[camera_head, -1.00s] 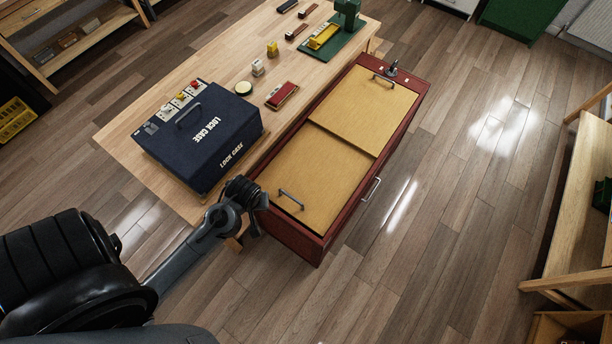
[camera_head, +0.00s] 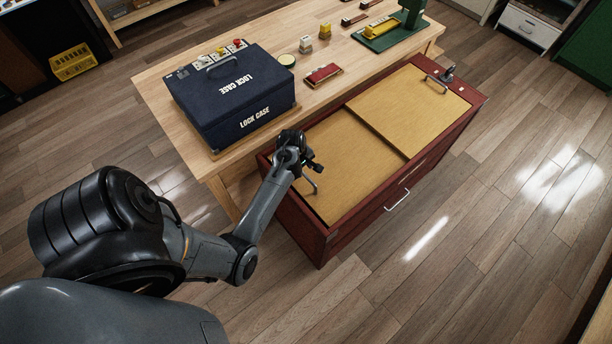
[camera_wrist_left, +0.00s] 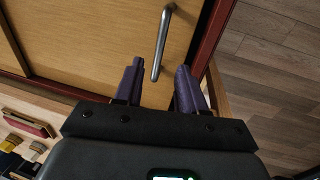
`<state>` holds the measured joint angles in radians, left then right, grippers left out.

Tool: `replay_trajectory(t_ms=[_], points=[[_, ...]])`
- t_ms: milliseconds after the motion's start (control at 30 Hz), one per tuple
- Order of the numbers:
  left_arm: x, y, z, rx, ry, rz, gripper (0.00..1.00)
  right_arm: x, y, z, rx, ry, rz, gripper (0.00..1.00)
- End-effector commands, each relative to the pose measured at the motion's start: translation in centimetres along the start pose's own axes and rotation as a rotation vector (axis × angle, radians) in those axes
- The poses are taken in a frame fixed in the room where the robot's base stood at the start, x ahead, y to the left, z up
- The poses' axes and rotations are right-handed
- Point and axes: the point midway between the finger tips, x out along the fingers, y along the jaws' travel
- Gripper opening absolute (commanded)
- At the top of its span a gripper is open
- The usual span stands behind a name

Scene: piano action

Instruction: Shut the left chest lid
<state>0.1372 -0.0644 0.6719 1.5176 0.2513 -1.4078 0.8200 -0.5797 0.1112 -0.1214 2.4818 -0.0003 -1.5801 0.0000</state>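A long dark red chest (camera_head: 316,243) stands beside the workbench, with two tan lid panels over its top. The left lid (camera_head: 345,160) lies flat as far as I can tell, and a grey bar handle (camera_head: 312,184) is on it near the chest's near end. The right lid (camera_head: 412,103) has its own handle at the far end. My left gripper (camera_head: 312,167) is over the left lid by that handle. In the left wrist view, my left gripper's fingers (camera_wrist_left: 160,72) are apart, with the handle (camera_wrist_left: 163,40) ahead and between them, not gripped. My right gripper is not in view.
A dark blue lock case (camera_head: 235,95) stands on the wooden workbench (camera_head: 165,95), close left of my arm. A red block (camera_head: 322,75) and a green stand (camera_head: 392,38) lie farther along the bench. Floor right of the chest is clear.

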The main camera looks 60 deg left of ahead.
Motion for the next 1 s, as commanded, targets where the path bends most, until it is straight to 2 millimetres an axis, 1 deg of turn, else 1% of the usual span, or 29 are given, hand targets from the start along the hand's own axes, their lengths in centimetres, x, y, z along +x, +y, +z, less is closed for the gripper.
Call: replay_trajectory(t_ms=[33,200,400,600,867,967,1000], points=[[1.1,0.0,0.0,-0.001,-0.001,-0.001,0.40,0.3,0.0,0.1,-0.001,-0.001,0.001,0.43],[3.7,0.0,0.0,0.000,-0.001,-0.001,0.40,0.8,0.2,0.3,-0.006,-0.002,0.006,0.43],[5.9,-0.1,0.0,0.001,0.000,0.000,0.40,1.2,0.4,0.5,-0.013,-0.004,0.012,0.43],[6.7,0.0,0.0,0.000,0.000,0.001,0.40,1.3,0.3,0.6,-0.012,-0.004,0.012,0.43],[6.8,0.0,0.0,0.000,0.000,0.001,0.40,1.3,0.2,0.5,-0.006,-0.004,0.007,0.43],[6.8,0.0,0.0,0.000,0.000,0.001,0.26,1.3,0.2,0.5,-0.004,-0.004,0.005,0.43],[6.8,0.0,0.0,0.001,0.000,0.001,0.20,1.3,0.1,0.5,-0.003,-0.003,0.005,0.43]])
